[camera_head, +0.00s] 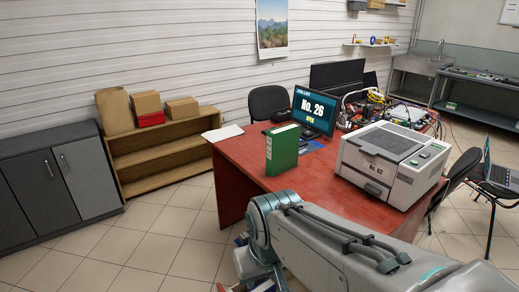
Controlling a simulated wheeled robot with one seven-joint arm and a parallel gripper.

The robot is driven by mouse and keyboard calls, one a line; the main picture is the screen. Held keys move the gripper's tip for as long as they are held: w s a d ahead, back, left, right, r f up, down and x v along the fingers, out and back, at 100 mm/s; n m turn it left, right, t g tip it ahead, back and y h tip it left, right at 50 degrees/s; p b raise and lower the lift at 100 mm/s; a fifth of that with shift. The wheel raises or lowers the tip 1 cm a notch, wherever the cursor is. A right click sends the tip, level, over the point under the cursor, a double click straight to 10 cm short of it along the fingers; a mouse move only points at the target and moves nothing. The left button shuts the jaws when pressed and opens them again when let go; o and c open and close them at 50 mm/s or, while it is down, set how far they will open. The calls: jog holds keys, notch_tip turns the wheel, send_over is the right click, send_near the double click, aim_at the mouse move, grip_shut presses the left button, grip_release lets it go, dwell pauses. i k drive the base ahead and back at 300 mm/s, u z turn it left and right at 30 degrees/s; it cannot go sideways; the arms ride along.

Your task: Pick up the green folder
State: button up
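The green folder (283,150) stands upright on the red-brown desk (238,162), near its left front part and in front of the monitor. Its narrow side shows a pale edge. My arm reaches in from the lower right, below the desk's front edge and apart from the folder. My gripper is not clearly seen; the bottom edge and my own arm hide that area.
A white and grey machine (392,165) stands on the desk to the right of the folder. A monitor (315,108) reading "No. 26" is behind it. Papers (222,133) lie at the left corner. A wooden shelf (160,155) with boxes stands left; tiled floor lies between.

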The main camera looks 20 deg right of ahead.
aim_at(282, 143)
jog(key=u, duration=0.35)
jog(key=k, duration=0.5)
jog(key=u, duration=0.75)
jog(key=i, duration=1.5)
jog(key=z, duration=0.4)
jog(key=i, duration=1.5)
jog(key=z, duration=1.25)
jog(key=i, duration=0.95)
jog(key=z, duration=1.3)
jog(key=i, duration=0.4)
jog(key=z, duration=0.2)
